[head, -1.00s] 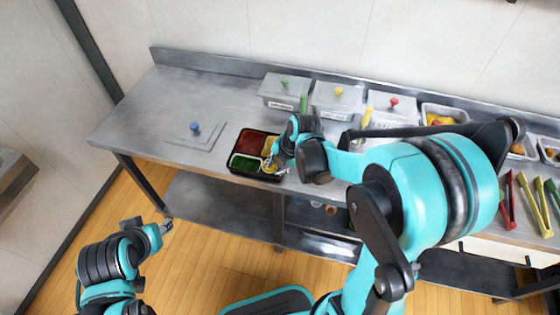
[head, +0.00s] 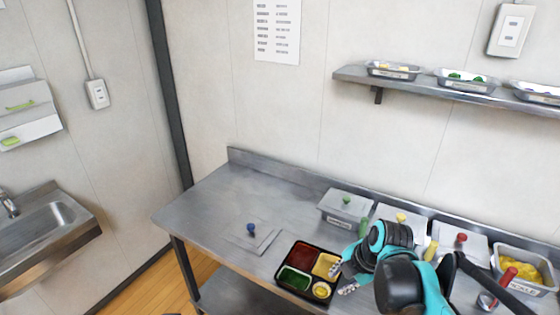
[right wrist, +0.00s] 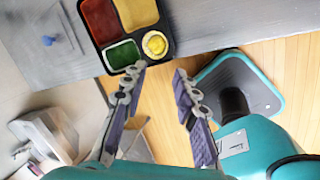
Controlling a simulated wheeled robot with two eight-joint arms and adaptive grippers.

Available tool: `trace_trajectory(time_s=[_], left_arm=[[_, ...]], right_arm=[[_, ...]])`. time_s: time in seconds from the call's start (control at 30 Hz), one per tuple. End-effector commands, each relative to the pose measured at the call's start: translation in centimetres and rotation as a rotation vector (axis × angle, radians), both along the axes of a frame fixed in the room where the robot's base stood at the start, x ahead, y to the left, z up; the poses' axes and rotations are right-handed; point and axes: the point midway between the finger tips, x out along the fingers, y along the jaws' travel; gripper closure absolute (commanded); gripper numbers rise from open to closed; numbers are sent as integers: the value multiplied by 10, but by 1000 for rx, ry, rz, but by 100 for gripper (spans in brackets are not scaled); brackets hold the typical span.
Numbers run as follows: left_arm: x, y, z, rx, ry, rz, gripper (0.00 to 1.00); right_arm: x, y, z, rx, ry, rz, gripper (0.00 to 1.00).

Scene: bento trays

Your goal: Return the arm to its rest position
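My right arm reaches in from the lower right of the head view. Its gripper (head: 346,280) is at the right side of a black bento tray (head: 299,294). In the right wrist view the two fingers (right wrist: 160,73) stand apart with only floor between them, so it is open and empty. The tray's edge (right wrist: 172,49) lies just beyond the fingertips; contact cannot be told. The tray holds a red portion (head: 304,255), a yellow one (head: 325,264), a green one (head: 294,279) and a small round yellow item (head: 321,290). My left gripper is not in view.
A flat lid with a blue knob (head: 251,228) lies left of the tray. Lidded containers with green (head: 346,200), yellow (head: 401,217) and red (head: 461,238) knobs line the back, beside an open bin of yellow food (head: 522,270). The counter's left end is clear.

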Motion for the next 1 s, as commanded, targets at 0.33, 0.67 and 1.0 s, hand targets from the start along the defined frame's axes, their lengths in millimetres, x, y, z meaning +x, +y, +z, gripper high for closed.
trace_trajectory(time_s=[0.33, 0.67, 1.0], left_arm=[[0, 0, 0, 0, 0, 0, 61], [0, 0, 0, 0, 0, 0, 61], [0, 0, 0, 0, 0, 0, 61]], right_arm=[[-58, 9, 5, 272, -4, -921, 71], [-96, 10, -3, 666, -23, -1642, 71], [-102, 10, -5, 780, -19, -1798, 71]])
